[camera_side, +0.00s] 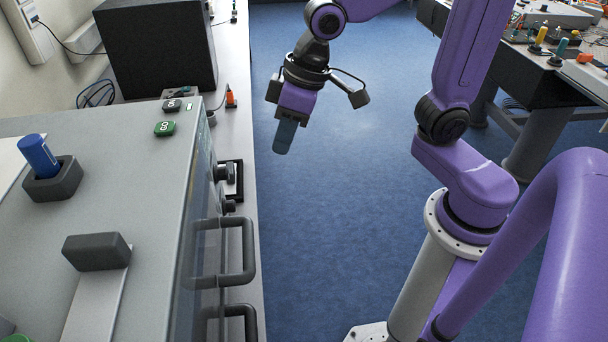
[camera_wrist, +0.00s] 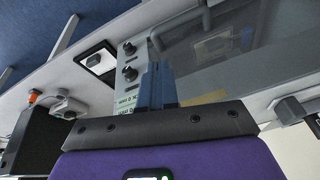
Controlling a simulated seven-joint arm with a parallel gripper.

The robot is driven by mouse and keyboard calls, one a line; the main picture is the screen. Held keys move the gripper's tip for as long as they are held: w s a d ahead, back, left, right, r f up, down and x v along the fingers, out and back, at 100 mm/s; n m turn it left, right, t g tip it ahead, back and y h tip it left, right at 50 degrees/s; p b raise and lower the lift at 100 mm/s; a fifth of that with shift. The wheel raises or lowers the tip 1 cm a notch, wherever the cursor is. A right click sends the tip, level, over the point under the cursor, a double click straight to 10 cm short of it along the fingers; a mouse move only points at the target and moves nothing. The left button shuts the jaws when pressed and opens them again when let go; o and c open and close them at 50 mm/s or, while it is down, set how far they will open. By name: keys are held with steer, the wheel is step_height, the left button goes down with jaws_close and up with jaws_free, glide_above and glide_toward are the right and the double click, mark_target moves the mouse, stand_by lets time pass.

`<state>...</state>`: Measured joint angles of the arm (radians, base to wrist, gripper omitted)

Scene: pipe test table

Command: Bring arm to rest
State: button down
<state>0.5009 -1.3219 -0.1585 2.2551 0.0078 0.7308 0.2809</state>
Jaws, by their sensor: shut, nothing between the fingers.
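My gripper (camera_side: 285,137) hangs from my purple arm over the blue floor, to the right of the bench edge in the side view. Its blue fingers are shut together and hold nothing. In the wrist view the shut fingers (camera_wrist: 155,84) point towards the front panel of the grey machine, which shows beyond them. The gripper is apart from the machine and the bench.
The grey machine (camera_side: 150,200) on the left has dark handles (camera_side: 248,255) jutting towards the aisle. A blue cylinder (camera_side: 38,155) stands in a dark holder on top. A black box (camera_side: 158,50) is behind it. A cluttered table (camera_side: 560,75) stands at the back right. Open floor (camera_side: 340,200) lies between.

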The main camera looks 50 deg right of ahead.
steer(key=s+d+f+n+g+h, duration=0.1)
steer(key=s+d+f+n, duration=0.1)
steer(key=s, duration=0.5)
steer(key=s+d+f+n+g+h, duration=0.1)
steer(key=s+d+f+n, duration=0.1)
steer(key=s+d+n, duration=0.2)
steer(key=s+d, duration=0.3)
steer(key=s, duration=0.1)
steer(key=shift+d, duration=0.2)
steer(key=shift+w, duration=0.1)
